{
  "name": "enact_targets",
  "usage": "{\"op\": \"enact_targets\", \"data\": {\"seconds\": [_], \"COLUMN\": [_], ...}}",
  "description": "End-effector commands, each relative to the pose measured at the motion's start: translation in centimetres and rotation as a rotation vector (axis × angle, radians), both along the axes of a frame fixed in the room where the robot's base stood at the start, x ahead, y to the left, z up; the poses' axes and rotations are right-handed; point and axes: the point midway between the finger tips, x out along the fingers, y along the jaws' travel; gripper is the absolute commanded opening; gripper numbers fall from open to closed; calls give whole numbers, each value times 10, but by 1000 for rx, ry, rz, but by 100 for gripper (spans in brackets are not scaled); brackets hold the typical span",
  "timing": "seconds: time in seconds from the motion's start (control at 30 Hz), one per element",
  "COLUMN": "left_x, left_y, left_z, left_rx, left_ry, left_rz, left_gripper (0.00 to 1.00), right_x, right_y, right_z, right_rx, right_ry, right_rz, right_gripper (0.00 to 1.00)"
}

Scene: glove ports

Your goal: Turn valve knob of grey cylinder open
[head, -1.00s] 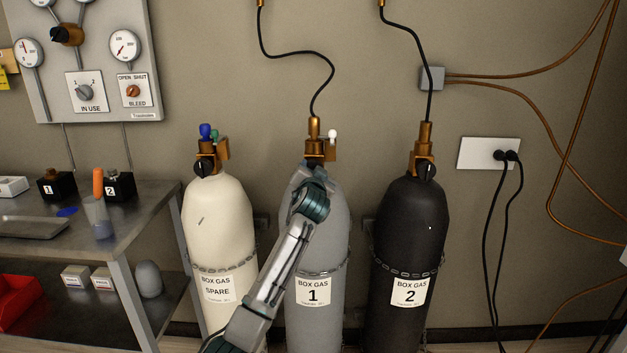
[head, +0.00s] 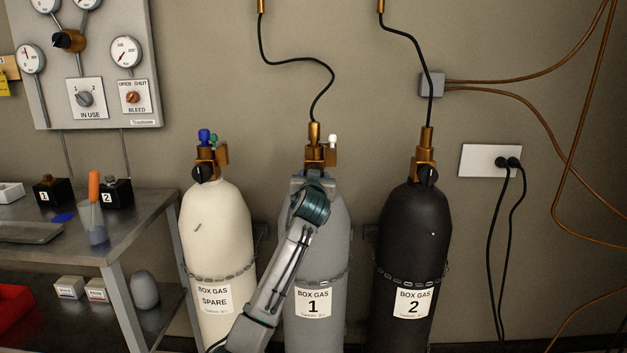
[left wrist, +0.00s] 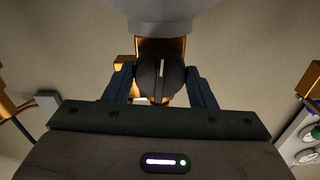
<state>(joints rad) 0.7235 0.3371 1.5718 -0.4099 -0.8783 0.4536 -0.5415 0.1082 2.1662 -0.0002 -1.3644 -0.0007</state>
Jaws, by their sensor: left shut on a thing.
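The grey cylinder (head: 331,245), labelled BOX GAS 1, stands upright between a cream and a black one. Its brass valve (head: 315,154) is on top, with a hose rising from it. My left arm reaches up in front of the cylinder, and its wrist hides the knob in the head view. In the left wrist view the black round valve knob (left wrist: 152,82) with a white pointer line sits between the two fingers of my left gripper (left wrist: 160,76). The gripper is shut on the knob. The pointer line looks nearly upright in that view. My right gripper is not in view.
The cream spare cylinder (head: 217,240) and the black cylinder (head: 408,240) stand close on either side. A wall socket (head: 480,160) with cables is at the right.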

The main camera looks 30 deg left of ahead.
Motion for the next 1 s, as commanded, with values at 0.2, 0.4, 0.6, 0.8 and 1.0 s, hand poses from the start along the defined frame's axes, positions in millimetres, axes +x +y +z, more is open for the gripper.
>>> {"op": "enact_targets", "data": {"seconds": [0.2, 0.4, 0.6, 0.8, 1.0], "left_x": [0, 0, 0, -4, -30], "left_y": [0, 0, 0, -3, -19], "left_z": [-2, -2, -1, -1, -2], "left_rx": [-2, -2, -1, 0, 1], "left_ry": [3, 3, 2, 1, 1], "left_rz": [0, 0, 0, -1, -2], "left_gripper": [28, 68, 72, 72, 72], "right_x": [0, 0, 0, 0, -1], "right_y": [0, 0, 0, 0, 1], "right_z": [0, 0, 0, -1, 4], "right_rx": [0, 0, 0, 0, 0], "right_ry": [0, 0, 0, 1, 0], "right_rz": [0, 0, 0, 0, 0], "right_gripper": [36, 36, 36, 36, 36]}}
